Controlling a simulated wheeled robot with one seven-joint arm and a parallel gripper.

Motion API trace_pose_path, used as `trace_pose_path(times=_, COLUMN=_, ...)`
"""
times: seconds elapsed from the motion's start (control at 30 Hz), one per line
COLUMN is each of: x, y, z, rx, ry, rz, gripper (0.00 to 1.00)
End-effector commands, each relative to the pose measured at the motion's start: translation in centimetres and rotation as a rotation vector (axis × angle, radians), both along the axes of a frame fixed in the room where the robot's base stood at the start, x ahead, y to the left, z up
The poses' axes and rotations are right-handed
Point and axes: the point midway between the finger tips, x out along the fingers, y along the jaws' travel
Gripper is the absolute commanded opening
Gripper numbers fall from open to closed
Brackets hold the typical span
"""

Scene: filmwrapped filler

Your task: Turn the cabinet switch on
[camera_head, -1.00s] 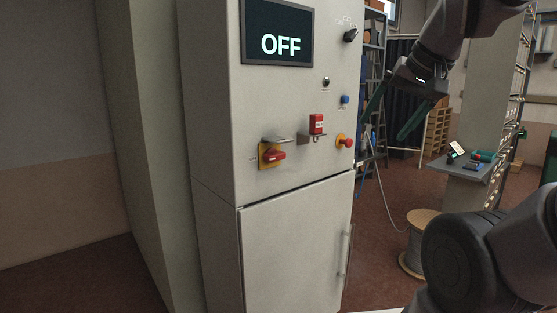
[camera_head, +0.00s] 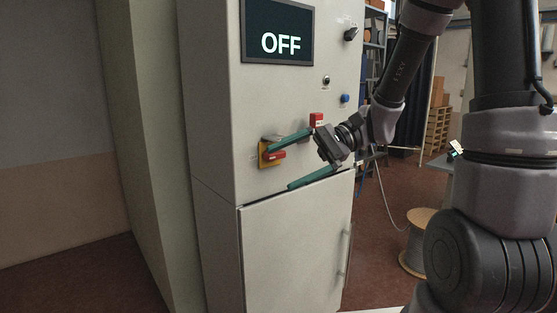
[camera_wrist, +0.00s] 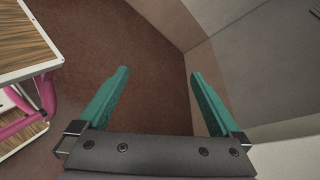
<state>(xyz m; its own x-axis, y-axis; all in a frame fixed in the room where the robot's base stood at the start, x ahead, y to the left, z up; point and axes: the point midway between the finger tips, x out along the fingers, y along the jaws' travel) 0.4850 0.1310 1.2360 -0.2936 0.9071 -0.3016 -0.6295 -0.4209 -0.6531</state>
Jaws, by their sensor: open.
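The grey cabinet (camera_head: 215,130) carries a display (camera_head: 279,33) that reads OFF. A red switch handle (camera_head: 274,156) sits on a yellow plate (camera_head: 263,159) on its front, lying roughly level. My gripper (camera_head: 280,167) is open, with green fingers pointing left at the cabinet front. In the head view the upper finger crosses over the top of the plate, just above the handle, and the lower finger is below it. I cannot tell whether either touches. In the wrist view my gripper (camera_wrist: 158,73) is open and empty; the switch does not show there.
A dark knob (camera_head: 350,34) and a blue button (camera_head: 345,99) are higher up. A cable spool (camera_head: 420,240) stands right. The wrist view shows a wood-topped table (camera_wrist: 25,35) with pink legs.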

Motion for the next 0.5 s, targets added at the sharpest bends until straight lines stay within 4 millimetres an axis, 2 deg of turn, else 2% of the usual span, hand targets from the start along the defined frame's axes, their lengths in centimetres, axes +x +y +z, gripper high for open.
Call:
trace_pose_path(times=0.1, x=2.9, y=1.5, z=0.0, rx=0.207, ry=0.138, rz=-0.088, gripper=1.0)
trace_pose_path(times=0.23, x=6.9, y=2.1, z=-0.2, rx=0.422, ry=0.259, rz=-0.231, gripper=1.0)
trace_pose_path(times=0.37, x=11.6, y=1.4, z=-1.6, rx=0.613, ry=0.364, rz=-0.423, gripper=1.0)
trace_pose_path(times=0.5, x=16.6, y=-0.6, z=-4.7, rx=0.778, ry=0.456, rz=-0.672, gripper=1.0)
